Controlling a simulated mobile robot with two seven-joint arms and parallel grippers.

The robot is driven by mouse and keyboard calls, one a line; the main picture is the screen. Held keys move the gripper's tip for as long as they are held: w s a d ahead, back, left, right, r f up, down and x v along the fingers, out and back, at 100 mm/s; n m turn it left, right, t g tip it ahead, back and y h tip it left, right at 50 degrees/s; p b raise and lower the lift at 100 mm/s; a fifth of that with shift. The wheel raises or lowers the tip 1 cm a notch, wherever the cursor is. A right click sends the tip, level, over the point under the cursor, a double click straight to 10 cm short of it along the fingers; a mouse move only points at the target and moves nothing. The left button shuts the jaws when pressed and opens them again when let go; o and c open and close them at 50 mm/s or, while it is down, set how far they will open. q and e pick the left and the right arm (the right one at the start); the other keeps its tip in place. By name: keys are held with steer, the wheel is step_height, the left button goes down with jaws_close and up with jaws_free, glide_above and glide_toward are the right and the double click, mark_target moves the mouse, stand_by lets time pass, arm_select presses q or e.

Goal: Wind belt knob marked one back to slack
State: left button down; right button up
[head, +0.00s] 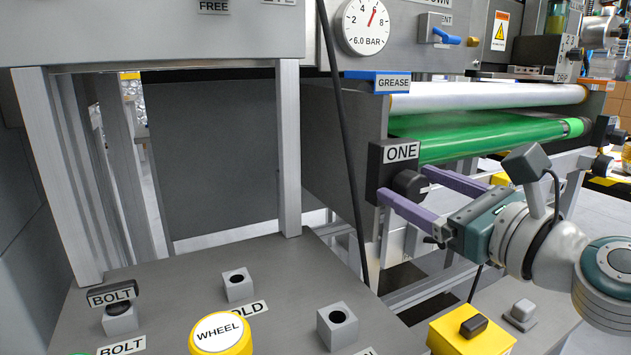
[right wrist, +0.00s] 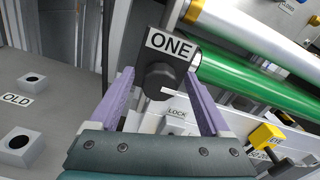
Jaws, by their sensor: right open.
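The belt knob (head: 410,184) is a dark round knob on a black block under a white label reading ONE (head: 401,152). In the right wrist view the knob (right wrist: 160,82) sits between my fingers, with a small white pointer mark at its lower right. My right gripper (head: 402,182) has purple fingers and is open, one finger on either side of the knob. The fingers look apart from the knob, though I cannot tell whether either touches it. My left gripper is not in view.
A green roller (head: 480,137) and a white roller (head: 480,98) run to the right behind the knob. A blue GREASE block (head: 380,79) is above it. A yellow box (head: 470,332) stands below my right arm. The panel at left holds a WHEEL button (head: 219,333).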

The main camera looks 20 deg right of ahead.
jaws_close()
stand_by(0.6)
steer(key=shift+n, duration=0.3)
